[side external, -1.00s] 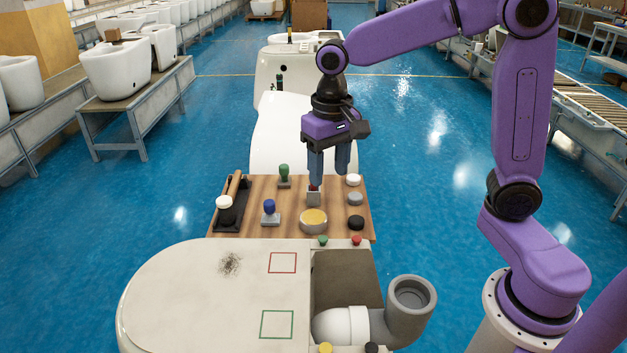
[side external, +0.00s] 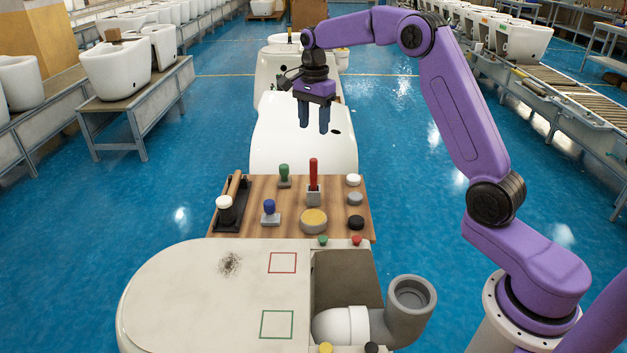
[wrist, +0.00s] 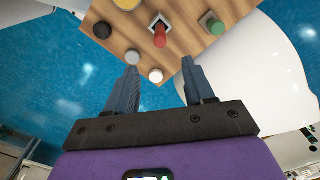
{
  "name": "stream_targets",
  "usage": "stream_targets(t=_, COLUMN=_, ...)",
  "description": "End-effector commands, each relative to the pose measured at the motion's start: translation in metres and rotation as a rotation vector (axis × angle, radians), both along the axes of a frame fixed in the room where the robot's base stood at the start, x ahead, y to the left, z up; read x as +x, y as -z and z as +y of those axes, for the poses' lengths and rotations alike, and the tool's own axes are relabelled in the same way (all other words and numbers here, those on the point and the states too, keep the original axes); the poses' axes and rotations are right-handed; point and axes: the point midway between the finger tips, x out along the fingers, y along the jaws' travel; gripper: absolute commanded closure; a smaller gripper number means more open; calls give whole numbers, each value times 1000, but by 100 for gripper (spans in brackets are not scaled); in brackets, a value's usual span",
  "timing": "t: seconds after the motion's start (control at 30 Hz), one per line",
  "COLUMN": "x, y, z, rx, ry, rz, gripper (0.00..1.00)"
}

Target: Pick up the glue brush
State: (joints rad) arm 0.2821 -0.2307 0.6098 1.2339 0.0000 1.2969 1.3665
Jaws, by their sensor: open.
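A wooden handle (side external: 235,184), which may be the glue brush, lies in a black tray (side external: 239,222) on the left of the wooden board, behind a dark bottle with a white cap (side external: 224,203). A red-handled tool (side external: 314,173) stands upright in a grey block; I cannot tell whether it is a brush or a stamp. It also shows in the wrist view (wrist: 160,38). My gripper (side external: 314,128) is open and empty, raised above and beyond the board, with its fingers pointing down. In the wrist view its fingers (wrist: 160,67) are apart with nothing between them.
The wooden board (side external: 290,206) also carries a green stamp (side external: 284,172), a blue stamp (side external: 269,209), a yellow-topped tin (side external: 313,219) and white, grey and black discs (side external: 355,222). A toilet (side external: 190,290) with red and green squares is in front. Another white toilet (side external: 290,150) stands behind.

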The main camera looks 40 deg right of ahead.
Motion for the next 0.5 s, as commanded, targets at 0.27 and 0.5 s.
stream_targets(t=0.27, x=-1, y=53, z=0, rx=0, ry=-3, rz=6, gripper=47)
stream_targets(t=0.5, x=-1, y=95, z=0, rx=0, ry=-3, rz=4, gripper=47)
